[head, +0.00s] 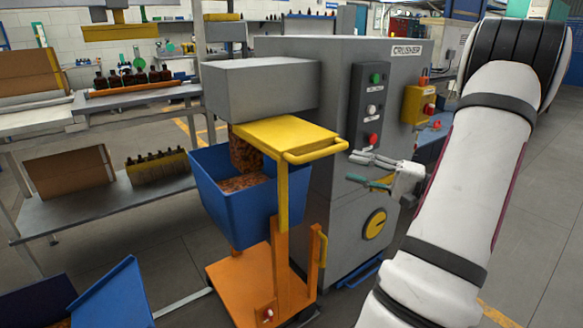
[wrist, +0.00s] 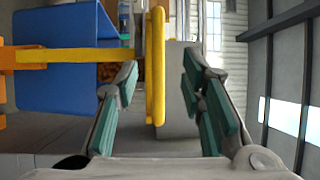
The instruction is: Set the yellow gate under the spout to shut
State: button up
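The yellow gate (head: 283,131) is a flat plate sticking out to the right from under the grey spout (head: 258,85), with a bar handle (head: 316,152) at its outer end. Brown granules (head: 245,155) show below the spout, above the blue bin (head: 230,205). My gripper (head: 352,168) is open and empty, just right of the handle, with a small gap in the head view. In the wrist view the yellow handle (wrist: 156,65) appears between my two green-padded fingers, apart from both.
The grey crusher (head: 340,215) stands behind, with a button panel (head: 370,105) and a yellow-black dial (head: 375,224). Shelves with amber bottles (head: 133,76) are at left.

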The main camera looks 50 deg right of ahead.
aim_at(323, 153)
jog(key=w, duration=0.3)
jog(key=w+t+h, duration=0.1)
jog(key=w, duration=0.3)
jog(key=w+m+h, duration=0.1)
jog(key=w, duration=0.2)
jog(key=shift+w+r+b, duration=0.3)
jog(key=shift+w+r, duration=0.1)
jog(key=shift+c, duration=0.5)
grip_shut()
